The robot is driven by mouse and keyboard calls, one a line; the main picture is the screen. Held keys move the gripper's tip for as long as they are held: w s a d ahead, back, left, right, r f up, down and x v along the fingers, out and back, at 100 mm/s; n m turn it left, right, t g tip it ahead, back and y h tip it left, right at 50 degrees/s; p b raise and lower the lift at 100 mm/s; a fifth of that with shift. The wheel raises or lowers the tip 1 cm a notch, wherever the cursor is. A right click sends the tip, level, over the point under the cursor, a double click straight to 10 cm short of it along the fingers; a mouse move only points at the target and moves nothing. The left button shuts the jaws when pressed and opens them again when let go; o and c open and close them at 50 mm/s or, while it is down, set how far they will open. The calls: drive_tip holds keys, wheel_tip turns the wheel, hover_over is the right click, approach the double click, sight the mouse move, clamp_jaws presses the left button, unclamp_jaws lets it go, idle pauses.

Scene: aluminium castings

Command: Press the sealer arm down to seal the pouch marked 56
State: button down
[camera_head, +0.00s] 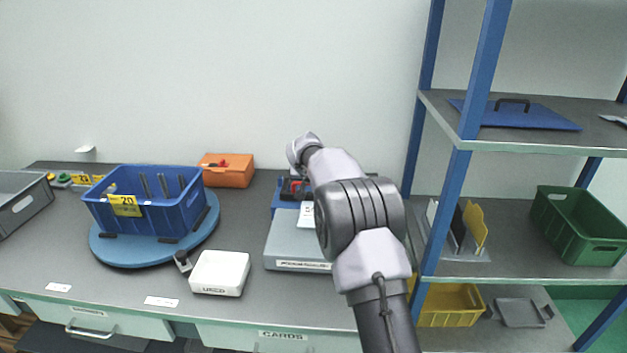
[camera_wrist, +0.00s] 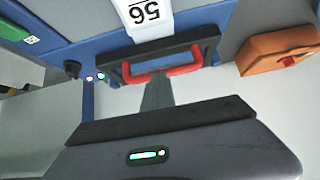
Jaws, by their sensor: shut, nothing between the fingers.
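The sealer (camera_head: 284,200) is a blue unit at the back of the bench, partly hidden behind my arm. In the wrist view its blue body (camera_wrist: 108,48) carries a dark sealer arm (camera_wrist: 118,70) with a red handle (camera_wrist: 206,60). A white pouch marked 56 (camera_wrist: 150,15) shows upside down there, against the far side of the dark bar; its white edge shows beside my arm in the head view (camera_head: 305,215). My gripper (camera_wrist: 156,80) is shut and empty, its fingertips at the middle of the red handle. I cannot tell if they touch. My arm hides them in the head view.
A blue crate (camera_head: 150,216) sits on a round blue turntable (camera_head: 125,250). A white box (camera_head: 220,272) is in front. A blue-framed shelf (camera_head: 445,210) stands close right of my arm.

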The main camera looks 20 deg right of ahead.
drive_tip(key=shift+s+a+f, duration=0.1)
drive_tip(key=shift+s+f, duration=0.15)
drive_tip(key=shift+f, duration=0.25)
drive_tip(key=shift+s+f, duration=0.25)
drive_tip(key=shift+f, duration=0.25)
wheel_tip(320, 180, up, 5)
drive_tip(key=p, duration=0.2)
drive_tip(key=s+a, duration=0.1)
drive_tip(key=s, duration=0.1)
drive_tip(key=s+a+b, duration=0.1)
drive_tip(key=s, duration=0.2)
drive_tip(key=s+a+f+b, duration=0.1)
drive_tip(key=s, duration=0.2)
drive_tip(key=shift+a+f, duration=0.1)
drive_tip(key=shift+a, duration=0.15)
